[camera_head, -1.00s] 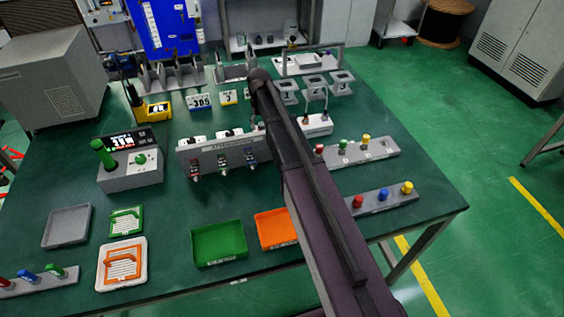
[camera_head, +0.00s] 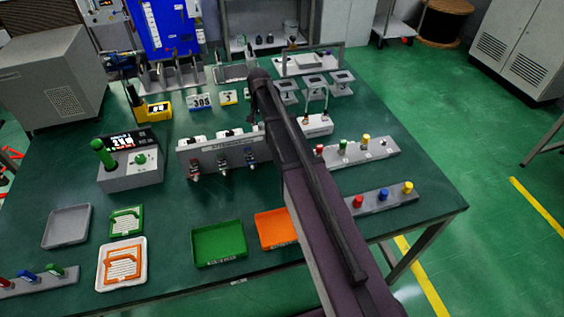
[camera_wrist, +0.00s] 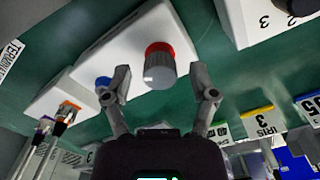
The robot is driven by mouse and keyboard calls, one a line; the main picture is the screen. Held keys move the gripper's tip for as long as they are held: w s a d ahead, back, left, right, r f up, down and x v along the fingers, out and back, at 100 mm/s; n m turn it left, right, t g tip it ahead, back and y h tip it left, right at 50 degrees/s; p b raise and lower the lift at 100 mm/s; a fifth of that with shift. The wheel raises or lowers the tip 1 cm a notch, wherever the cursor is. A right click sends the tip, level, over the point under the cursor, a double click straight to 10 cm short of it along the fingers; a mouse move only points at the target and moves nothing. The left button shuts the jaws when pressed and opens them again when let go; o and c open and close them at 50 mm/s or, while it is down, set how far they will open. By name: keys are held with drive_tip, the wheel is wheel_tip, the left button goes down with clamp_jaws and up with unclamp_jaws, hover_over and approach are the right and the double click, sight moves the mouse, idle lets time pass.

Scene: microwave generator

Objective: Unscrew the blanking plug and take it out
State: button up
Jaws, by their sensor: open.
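In the wrist view a ribbed grey plug (camera_wrist: 159,75) with a red ring sits on a white block (camera_wrist: 120,45). It looks like the blanking plug. My gripper (camera_wrist: 160,72) is open, with one finger on each side of the plug. Gaps show between the plug and both fingers, the wider one on the right. A blue round part (camera_wrist: 103,81) on the same block is close beside the left finger. In the head view my arm hides the gripper and plug.
A grey panel with several valve-like fittings (camera_head: 222,146) stands beside my arm. Green (camera_head: 218,262) and orange (camera_head: 275,243) trays lie at the front. Small labelled instruments (camera_head: 200,101) stand behind.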

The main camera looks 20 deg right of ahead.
sight(262, 124)
drive_tip(key=m, duration=0.9)
drive_tip(key=shift+r+m, duration=0.25)
drive_tip(key=shift+m, duration=0.15)
wheel_tip(262, 124, up, 14)
drive_tip(key=f+p, duration=0.1)
drive_tip(key=p, duration=1.3)
drive_tip(key=s+f+n+b, duration=0.3)
drive_tip(key=s+n, duration=0.5)
drive_tip(key=s, duration=0.5)
drive_tip(key=s+f+n+b, duration=0.4)
drive_tip(key=s+n, duration=0.4)
drive_tip(key=s, duration=0.5)
drive_tip(key=shift+s, duration=0.1)
